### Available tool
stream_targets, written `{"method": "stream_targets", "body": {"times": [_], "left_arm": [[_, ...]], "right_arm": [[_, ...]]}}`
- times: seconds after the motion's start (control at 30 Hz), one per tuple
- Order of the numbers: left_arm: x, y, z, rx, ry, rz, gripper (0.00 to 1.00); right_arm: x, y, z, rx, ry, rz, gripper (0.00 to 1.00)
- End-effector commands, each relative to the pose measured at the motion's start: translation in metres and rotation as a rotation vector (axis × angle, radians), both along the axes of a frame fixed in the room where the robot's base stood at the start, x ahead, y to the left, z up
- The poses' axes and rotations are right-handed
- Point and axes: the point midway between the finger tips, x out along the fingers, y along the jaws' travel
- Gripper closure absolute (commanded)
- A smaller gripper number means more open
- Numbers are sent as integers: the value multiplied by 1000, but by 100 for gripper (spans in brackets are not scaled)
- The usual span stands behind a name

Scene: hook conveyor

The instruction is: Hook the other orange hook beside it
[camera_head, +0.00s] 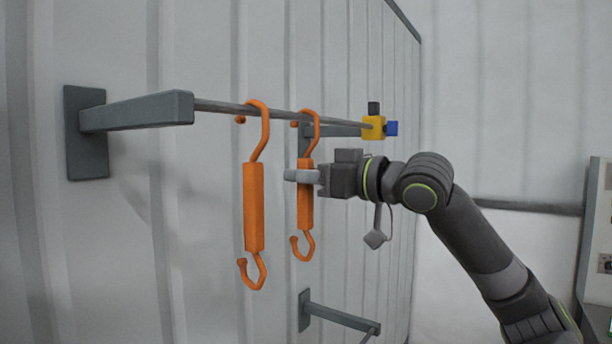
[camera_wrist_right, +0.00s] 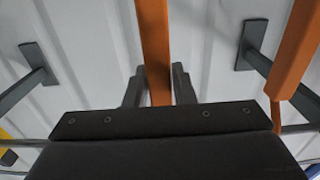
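One orange hook (camera_head: 254,205) hangs upright from the thin rail (camera_head: 225,106) at the left, its upper curl over the rail. It also shows at the right of the right wrist view (camera_wrist_right: 292,55). The other orange hook (camera_head: 305,208) is upright just to its right, with its upper curl at the rail and seemingly over it. My right gripper (camera_head: 303,176) is around this second hook's body. In the right wrist view its two fingers lie close against both sides of the second hook (camera_wrist_right: 154,45). My left gripper is not in view.
Grey wall brackets (camera_head: 137,111) carry the rail. A yellow block (camera_head: 373,127) with a blue part (camera_head: 391,128) is at the rail's far end. A lower bracket (camera_head: 340,316) sticks out below the hooks. A panel (camera_head: 598,240) stands at the right edge.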

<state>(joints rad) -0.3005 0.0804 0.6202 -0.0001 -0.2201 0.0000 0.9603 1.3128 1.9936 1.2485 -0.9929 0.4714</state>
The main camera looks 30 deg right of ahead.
Motion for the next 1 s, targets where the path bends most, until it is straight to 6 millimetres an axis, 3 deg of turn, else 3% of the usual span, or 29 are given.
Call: {"method": "stream_targets", "body": {"times": [0.17, 0.57, 1.0], "left_arm": [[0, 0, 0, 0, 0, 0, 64], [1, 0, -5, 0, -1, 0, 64], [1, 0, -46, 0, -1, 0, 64]], "right_arm": [[0, 0, 0, 0, 0, 0, 55], [-4, -3, -2, -2, 0, -2, 55], [-46, -21, -5, -3, 0, -5, 55]]}}
